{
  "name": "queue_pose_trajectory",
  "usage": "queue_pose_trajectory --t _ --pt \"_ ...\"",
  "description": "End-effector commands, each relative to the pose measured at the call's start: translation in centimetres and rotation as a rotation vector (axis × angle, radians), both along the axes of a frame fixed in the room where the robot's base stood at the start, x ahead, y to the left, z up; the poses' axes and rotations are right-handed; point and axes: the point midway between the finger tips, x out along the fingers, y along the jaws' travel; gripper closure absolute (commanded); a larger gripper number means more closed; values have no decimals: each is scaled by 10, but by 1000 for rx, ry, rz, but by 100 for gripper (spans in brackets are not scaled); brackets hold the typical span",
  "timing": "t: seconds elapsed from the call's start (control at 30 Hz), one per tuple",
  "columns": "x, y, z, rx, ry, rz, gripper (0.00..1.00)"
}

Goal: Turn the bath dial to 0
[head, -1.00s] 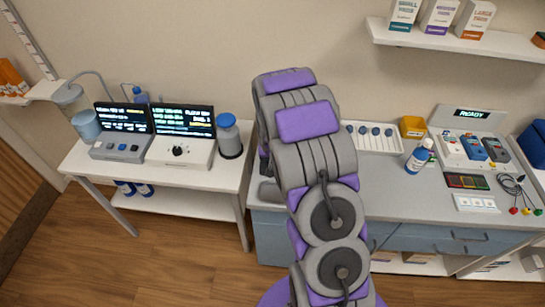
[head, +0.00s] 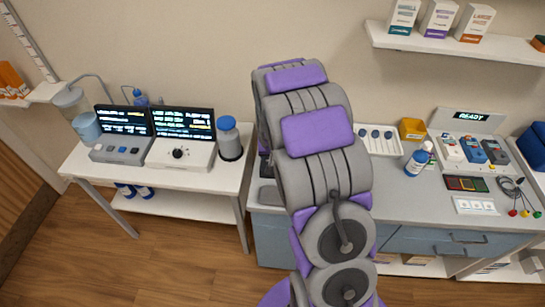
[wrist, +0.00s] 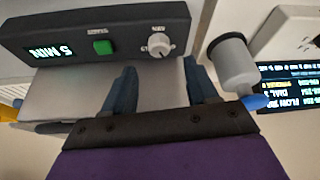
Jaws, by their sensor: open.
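In the wrist view a dark panel (wrist: 75,32) carries a lit display, a green button (wrist: 103,47) and a pale round knob (wrist: 161,47) with small markings. My gripper (wrist: 159,67) is open and empty, its two blue fingers pointing toward the panel, with the knob seen between their tips. I cannot tell whether they touch it. In the head view a black dial (head: 178,152) sits on a white console under a lit screen. Neither control has a readable bath label. My arm hides my gripper and the dark panel in the head view.
A blue-capped bottle (head: 229,138) stands beside the white console; a bottle with a blue tip (wrist: 234,65) is close to the right finger in the wrist view. The grey counter (head: 390,195) holds a swab tray, a meter station and cables. A shelf (head: 450,45) hangs above.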

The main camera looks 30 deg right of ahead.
Motion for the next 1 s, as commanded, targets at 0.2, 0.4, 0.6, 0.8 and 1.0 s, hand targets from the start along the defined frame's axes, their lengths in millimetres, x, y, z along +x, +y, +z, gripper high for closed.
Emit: queue_pose_trajectory --t 0.2,0.4,0.6,0.8,1.0 --pt "-13 6 38 -1 -4 0 42" --pt "-25 11 70 -2 -4 0 42" --pt "-34 16 93 0 0 0 42" --pt "-38 18 103 0 0 0 42" --pt "-38 18 104 0 1 0 42"
